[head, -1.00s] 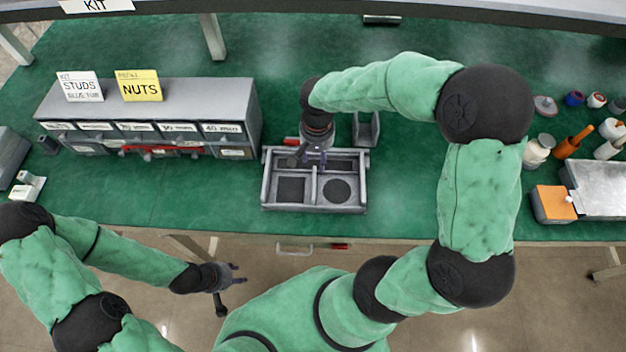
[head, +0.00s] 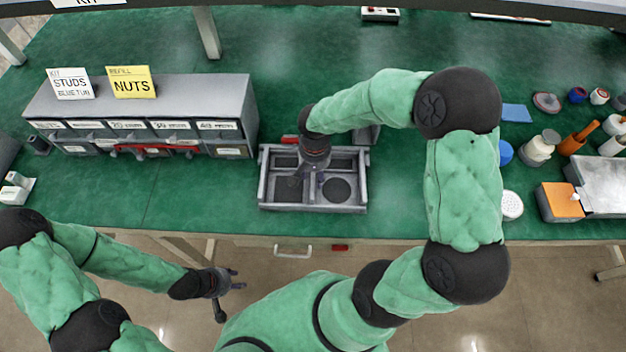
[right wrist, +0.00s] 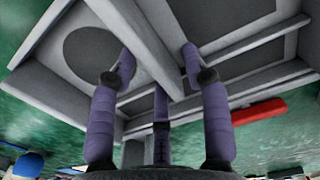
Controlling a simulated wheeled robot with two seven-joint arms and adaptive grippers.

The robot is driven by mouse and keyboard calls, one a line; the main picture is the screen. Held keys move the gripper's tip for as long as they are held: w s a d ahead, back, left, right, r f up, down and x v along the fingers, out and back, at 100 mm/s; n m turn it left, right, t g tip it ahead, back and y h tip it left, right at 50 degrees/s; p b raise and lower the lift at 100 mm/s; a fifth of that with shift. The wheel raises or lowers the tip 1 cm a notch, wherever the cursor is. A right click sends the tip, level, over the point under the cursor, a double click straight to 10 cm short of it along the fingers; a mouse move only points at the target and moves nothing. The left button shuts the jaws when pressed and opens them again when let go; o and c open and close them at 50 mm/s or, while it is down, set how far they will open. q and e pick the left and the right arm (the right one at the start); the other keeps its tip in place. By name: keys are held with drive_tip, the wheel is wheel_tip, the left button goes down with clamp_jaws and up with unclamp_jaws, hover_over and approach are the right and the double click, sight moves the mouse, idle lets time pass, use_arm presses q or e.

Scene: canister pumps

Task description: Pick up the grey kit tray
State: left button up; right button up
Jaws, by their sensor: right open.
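The grey kit tray (head: 340,208) sits on the green bench in the head view, with several compartments, a dark square and a dark round recess. My right gripper (head: 308,182) is over the tray's middle with its fingers pointing down. In the right wrist view, the purple fingers of this gripper (right wrist: 158,75) are spread about the tray's central divider (right wrist: 139,38); I cannot tell whether they touch it. My left gripper (head: 236,280) is open and empty, in front of the bench edge and away from the tray.
A grey drawer cabinet (head: 180,95) with STUDS and NUTS signs stands left of the tray. A grey holder (head: 368,136) is partly hidden behind my right arm. A red item (head: 290,139) lies behind the tray. Jars, an orange box (head: 558,200) and a metal tray stand at the right.

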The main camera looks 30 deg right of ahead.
clamp_jaws()
drive_tip(key=shift+r, duration=0.15)
